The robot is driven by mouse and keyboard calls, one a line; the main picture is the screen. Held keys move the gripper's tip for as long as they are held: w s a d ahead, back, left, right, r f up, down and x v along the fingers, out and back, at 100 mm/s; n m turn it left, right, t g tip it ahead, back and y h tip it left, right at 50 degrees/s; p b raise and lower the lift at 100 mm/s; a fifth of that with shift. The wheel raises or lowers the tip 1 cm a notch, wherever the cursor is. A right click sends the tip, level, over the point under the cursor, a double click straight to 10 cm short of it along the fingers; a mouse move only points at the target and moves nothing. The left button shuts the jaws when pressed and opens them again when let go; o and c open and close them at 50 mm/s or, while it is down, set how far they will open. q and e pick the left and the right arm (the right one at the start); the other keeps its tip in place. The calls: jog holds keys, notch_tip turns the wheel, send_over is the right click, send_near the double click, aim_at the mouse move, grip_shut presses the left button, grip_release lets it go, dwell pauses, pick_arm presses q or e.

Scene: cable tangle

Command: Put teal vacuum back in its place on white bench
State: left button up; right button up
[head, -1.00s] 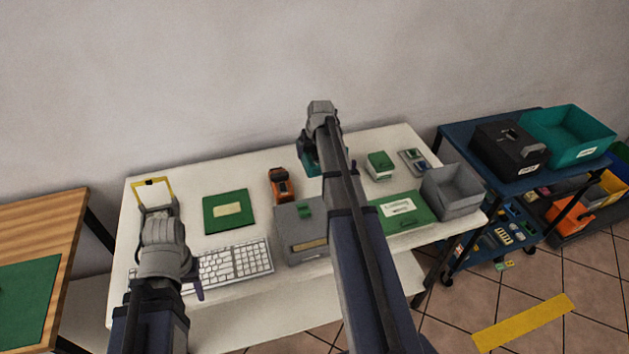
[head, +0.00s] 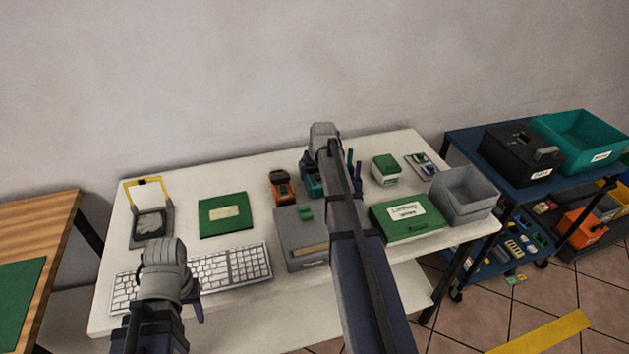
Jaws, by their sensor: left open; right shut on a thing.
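The teal vacuum (head: 314,187) is at my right gripper (head: 322,172), over the back middle of the white bench (head: 235,176). My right gripper is shut on it. My own arm and gripper hide most of it, and I cannot tell whether it touches the bench top. My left gripper (head: 180,302) is open and empty, over the white keyboard (head: 228,268) at the bench's front left. Its fingertips are mostly hidden.
An orange and black tool (head: 281,186) stands left of the vacuum. A grey box (head: 300,238) is in front. A green case (head: 407,217), a small green box (head: 385,169) and a grey bin (head: 465,195) stand right. A green board (head: 223,214) lies left.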

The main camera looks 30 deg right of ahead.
pick_arm(q)
jog(key=shift+f+b, duration=0.3)
jog(key=shift+f, duration=0.5)
pick_arm(e)
jog(key=shift+f, duration=0.8)
jog(key=shift+f, duration=0.15)
pick_arm(q)
jog(key=shift+f, duration=0.1)
pick_arm(e)
jog(key=o, duration=1)
jog(key=shift+o, duration=0.2)
jog(key=shift+r, duration=0.2)
jog(key=p+v, duration=1.1)
jog(key=v, duration=0.1)
pick_arm(q)
notch_tip(320, 180, up, 11)
jog(key=shift+r, duration=0.2)
pick_arm(e)
jog(key=shift+f, duration=0.1)
